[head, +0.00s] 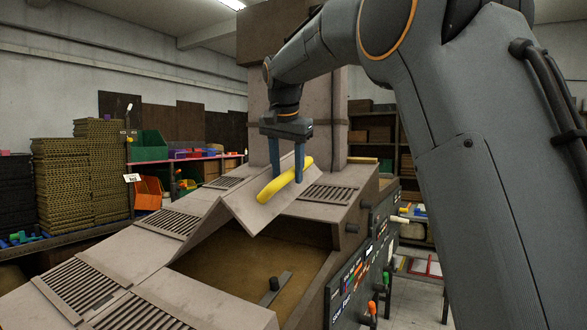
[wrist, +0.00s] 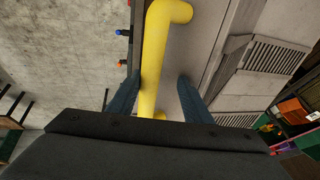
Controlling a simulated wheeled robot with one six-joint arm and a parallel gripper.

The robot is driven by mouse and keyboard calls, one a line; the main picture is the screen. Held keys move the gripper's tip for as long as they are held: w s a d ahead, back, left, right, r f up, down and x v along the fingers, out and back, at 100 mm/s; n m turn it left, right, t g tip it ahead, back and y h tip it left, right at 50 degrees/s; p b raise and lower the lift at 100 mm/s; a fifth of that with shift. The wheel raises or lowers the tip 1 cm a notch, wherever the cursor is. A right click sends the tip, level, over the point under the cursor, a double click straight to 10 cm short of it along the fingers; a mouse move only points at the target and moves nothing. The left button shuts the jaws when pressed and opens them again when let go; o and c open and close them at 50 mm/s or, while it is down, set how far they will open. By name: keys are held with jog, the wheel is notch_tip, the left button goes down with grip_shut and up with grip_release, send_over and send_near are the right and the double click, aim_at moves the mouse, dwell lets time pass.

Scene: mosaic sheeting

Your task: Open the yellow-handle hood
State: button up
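The yellow handle (head: 268,190) is a thick bent bar on a pale hinged hood panel (head: 253,212). The panel is tilted up, with an opening (head: 245,262) and a brown interior below it. My gripper (head: 287,179) points down, with its two blue fingers on either side of the handle. In the wrist view, the handle (wrist: 155,60) runs between the fingers of my gripper (wrist: 158,80). It lies close to the left finger, and a gap shows beside the right finger. The fingers are apart. Contact with the handle cannot be told for certain.
Vented pale panels (head: 172,222) flank the opening. A dark control panel (head: 358,280) with coloured knobs runs along the machine's right side. A tall pale column (head: 325,110) stands behind the hood. Stacked brown sheets (head: 95,165) and coloured bins (head: 150,145) are at the back left.

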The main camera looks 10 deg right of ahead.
jog(key=shift+d+r, duration=0.1)
jog(key=shift+s+d+r, duration=0.1)
dwell(0.4)
jog(key=b+v, duration=0.2)
jog(key=v, duration=0.5)
jog(key=shift+s+r, duration=0.15)
jog(key=shift+r, duration=0.15)
